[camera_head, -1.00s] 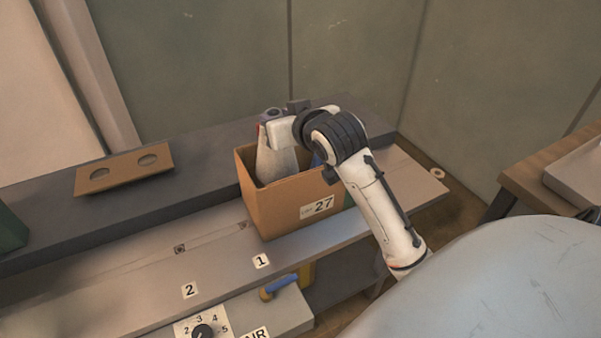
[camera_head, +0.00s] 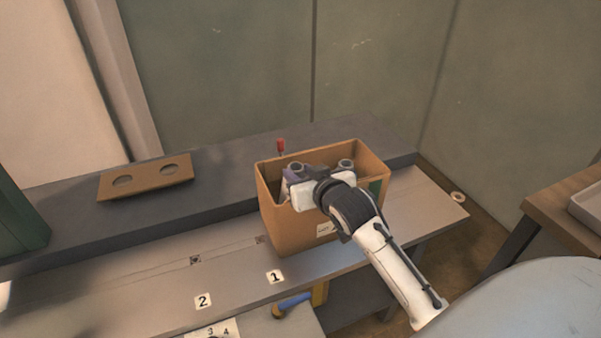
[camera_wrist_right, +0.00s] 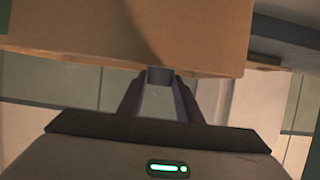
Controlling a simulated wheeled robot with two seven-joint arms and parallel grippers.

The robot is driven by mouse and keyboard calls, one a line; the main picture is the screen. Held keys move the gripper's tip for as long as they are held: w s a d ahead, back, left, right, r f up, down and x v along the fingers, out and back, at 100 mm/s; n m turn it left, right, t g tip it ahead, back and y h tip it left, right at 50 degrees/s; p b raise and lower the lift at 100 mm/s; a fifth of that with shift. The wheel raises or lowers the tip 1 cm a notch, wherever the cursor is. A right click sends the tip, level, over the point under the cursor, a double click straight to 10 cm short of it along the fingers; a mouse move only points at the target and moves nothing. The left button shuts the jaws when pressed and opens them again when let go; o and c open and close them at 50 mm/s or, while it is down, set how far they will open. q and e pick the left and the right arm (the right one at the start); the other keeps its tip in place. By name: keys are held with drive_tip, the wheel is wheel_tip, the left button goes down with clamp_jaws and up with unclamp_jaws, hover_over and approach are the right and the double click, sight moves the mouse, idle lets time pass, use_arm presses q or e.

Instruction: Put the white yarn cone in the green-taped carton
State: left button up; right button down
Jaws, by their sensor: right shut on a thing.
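The carton (camera_head: 285,228) stands open on the bench by the label 1. A strip of green tape (camera_head: 375,187) shows on its right side. My right gripper (camera_head: 294,178) is at the carton's opening, near its left end, shut on the white yarn cone (camera_head: 282,187). The cone stands roughly upright inside the carton, its lower part hidden by the front wall. In the right wrist view the fingers (camera_wrist_right: 160,88) close on a grey tip, with the brown carton wall (camera_wrist_right: 120,35) beyond. A second cone top (camera_head: 345,165) shows inside the carton at the right. My left gripper is out of view.
A brown board with two holes (camera_head: 146,178) lies on the dark raised ledge at the back left. A red-topped item (camera_head: 281,146) shows behind the carton. A blue handle (camera_head: 292,305) is below the bench edge. The bench left of the carton is clear.

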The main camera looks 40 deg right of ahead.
drive_tip(key=shift+f, duration=0.45)
drive_tip(key=c, duration=1.3)
unclamp_jaws()
drive_tip(key=shift+f, duration=0.1)
drive_tip(key=shift+o, duration=0.2)
drive_tip(key=shift+r, duration=0.2)
drive_tip(key=v, duration=1.2)
drive_tip(key=shift+r, duration=0.35)
drive_tip(key=shift+s, duration=0.1)
